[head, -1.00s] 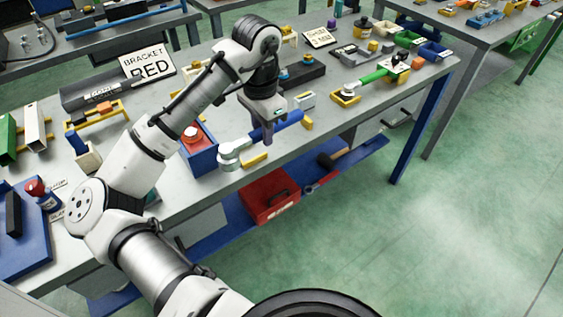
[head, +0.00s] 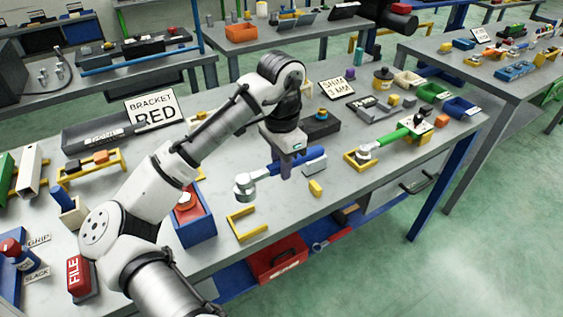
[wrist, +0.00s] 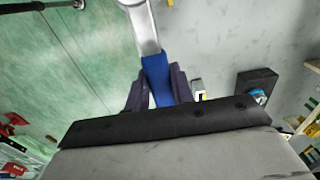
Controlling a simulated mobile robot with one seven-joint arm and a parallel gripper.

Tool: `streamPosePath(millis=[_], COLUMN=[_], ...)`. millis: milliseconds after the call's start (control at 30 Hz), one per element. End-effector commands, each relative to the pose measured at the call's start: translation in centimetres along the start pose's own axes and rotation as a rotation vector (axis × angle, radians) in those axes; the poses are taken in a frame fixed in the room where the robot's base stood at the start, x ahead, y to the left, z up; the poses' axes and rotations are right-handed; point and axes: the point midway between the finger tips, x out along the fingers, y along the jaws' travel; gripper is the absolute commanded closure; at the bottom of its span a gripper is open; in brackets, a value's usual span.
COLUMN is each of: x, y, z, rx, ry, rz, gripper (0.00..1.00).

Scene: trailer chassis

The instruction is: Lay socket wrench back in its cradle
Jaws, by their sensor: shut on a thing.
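The socket wrench has a silver head (head: 246,186) and a blue handle (head: 312,157). My gripper (head: 286,168) is shut on the blue handle and holds the wrench over the workbench. In the wrist view the blue handle (wrist: 156,78) sits between my dark fingers (wrist: 156,98), and the silver shaft runs off the top edge. An empty yellow bracket (head: 247,222) and a small yellow block (head: 315,188) lie near the bench's front edge, looking like the cradle's two parts. The wrench appears above and behind them, apart from both. Part of the handle is hidden by my gripper.
A blue bin (head: 197,226) with a red-topped item stands left of the bracket. A green-handled tool (head: 392,137) rests in another yellow holder at right. A black block (head: 320,123) lies behind my gripper. A red toolbox (head: 277,260) sits on the lower shelf.

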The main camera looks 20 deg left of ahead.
Motion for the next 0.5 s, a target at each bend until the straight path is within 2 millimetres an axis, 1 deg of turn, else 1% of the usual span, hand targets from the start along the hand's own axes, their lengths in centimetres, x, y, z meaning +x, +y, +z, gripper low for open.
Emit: streamPosePath(millis=[200,300,500], x=[-0.4,1.1,3.1], y=[0.0,0.0,0.0], z=[0.0,0.0,0.0], rx=[0.000,0.000,0.000], ry=[0.001,0.001,0.001], rz=[0.000,0.001,0.001], gripper=[1.00,1.00,1.00])
